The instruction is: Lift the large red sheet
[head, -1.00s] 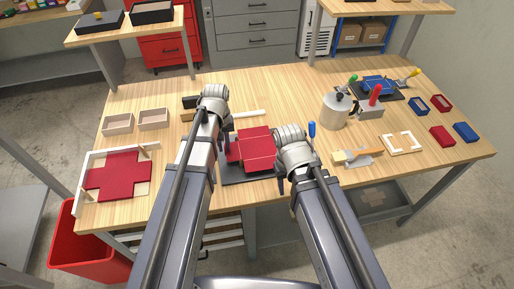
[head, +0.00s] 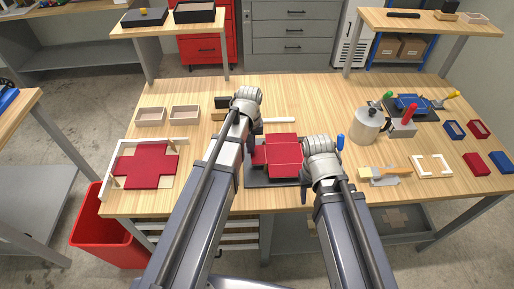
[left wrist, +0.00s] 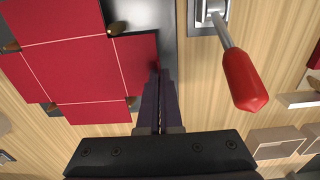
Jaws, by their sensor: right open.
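Another red sheet (head: 283,150), with pale crease lines, lies on a dark base (head: 262,183) between my arms. It also shows in the left wrist view (left wrist: 75,60). My left gripper (head: 248,140) is at this sheet's left side. In the left wrist view its fingers (left wrist: 163,100) are close together beside a red flap's edge, and I see nothing clearly between them. My right gripper (head: 312,190) is open at the base's right side, its fingertips partly hidden.
Two wooden trays (head: 168,122) lie back left.

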